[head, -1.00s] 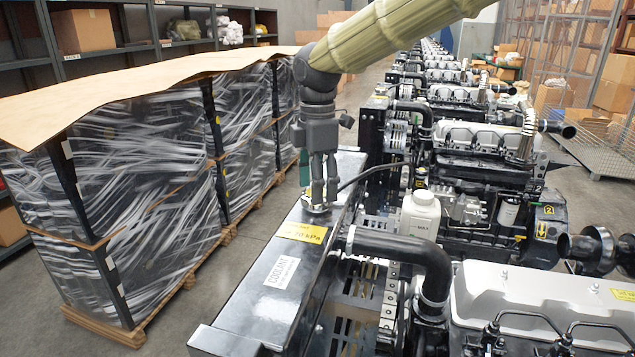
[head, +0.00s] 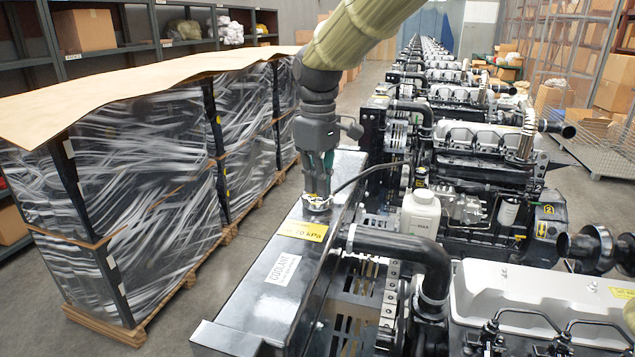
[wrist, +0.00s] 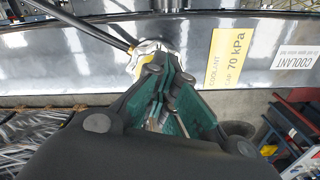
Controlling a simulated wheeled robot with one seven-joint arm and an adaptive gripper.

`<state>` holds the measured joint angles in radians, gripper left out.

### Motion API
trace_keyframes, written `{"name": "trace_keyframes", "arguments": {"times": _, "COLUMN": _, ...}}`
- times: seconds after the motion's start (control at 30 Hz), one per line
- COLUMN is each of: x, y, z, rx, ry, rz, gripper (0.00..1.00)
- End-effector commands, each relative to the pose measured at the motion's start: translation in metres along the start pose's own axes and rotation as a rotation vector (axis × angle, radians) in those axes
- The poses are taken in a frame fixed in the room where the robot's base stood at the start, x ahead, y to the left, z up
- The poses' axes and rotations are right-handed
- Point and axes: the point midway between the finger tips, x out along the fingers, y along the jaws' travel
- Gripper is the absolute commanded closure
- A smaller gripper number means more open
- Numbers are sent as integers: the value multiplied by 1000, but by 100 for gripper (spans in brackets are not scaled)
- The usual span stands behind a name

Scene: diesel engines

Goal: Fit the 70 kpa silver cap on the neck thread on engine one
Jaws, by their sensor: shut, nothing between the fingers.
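My gripper (head: 318,195) points down at the top of engine one's black coolant tank (head: 255,305). Its fingers are shut with nothing between them. A round silver piece (head: 317,204) sits at the filler neck right under the fingertips. In the wrist view this silver piece (wrist: 150,50) shows just beyond my fingertips (wrist: 158,62), with a bit of yellow on it. The fingers cover part of it, so I cannot tell cap from neck thread, or whether the fingertips touch it. A yellow 70 kPa coolant cap label (head: 303,231) lies beside it on the tank.
A black hose (head: 362,178) runs past the neck. A white bottle (head: 421,213) and a thick black pipe (head: 405,250) are to the right. Wrapped pallets (head: 140,190) under a cardboard sheet stand on the left. More engines line up behind.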

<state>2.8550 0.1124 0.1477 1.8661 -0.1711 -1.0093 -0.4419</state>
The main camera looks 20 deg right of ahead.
Motion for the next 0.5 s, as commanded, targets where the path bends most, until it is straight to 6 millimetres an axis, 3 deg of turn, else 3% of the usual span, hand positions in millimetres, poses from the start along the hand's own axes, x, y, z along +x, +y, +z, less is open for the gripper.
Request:
{"name": "trace_keyframes", "arguments": {"times": 0.03, "x": 8, "y": 0, "z": 2, "rx": 1, "ry": -9, "rz": -4, "gripper": 100}}
{"name": "trace_keyframes", "arguments": {"times": 0.17, "x": 8, "y": 0, "z": 3, "rx": -1, "ry": -10, "rz": -5, "gripper": 100}}
{"name": "trace_keyframes", "arguments": {"times": 0.3, "x": 9, "y": 0, "z": 3, "rx": -1, "ry": -11, "rz": -5, "gripper": 78}}
{"name": "trace_keyframes", "arguments": {"times": 0.4, "x": 9, "y": 0, "z": 3, "rx": -2, "ry": -12, "rz": -6, "gripper": 70}}
{"name": "trace_keyframes", "arguments": {"times": 0.5, "x": 9, "y": 0, "z": 3, "rx": -2, "ry": -12, "rz": -6, "gripper": 70}}
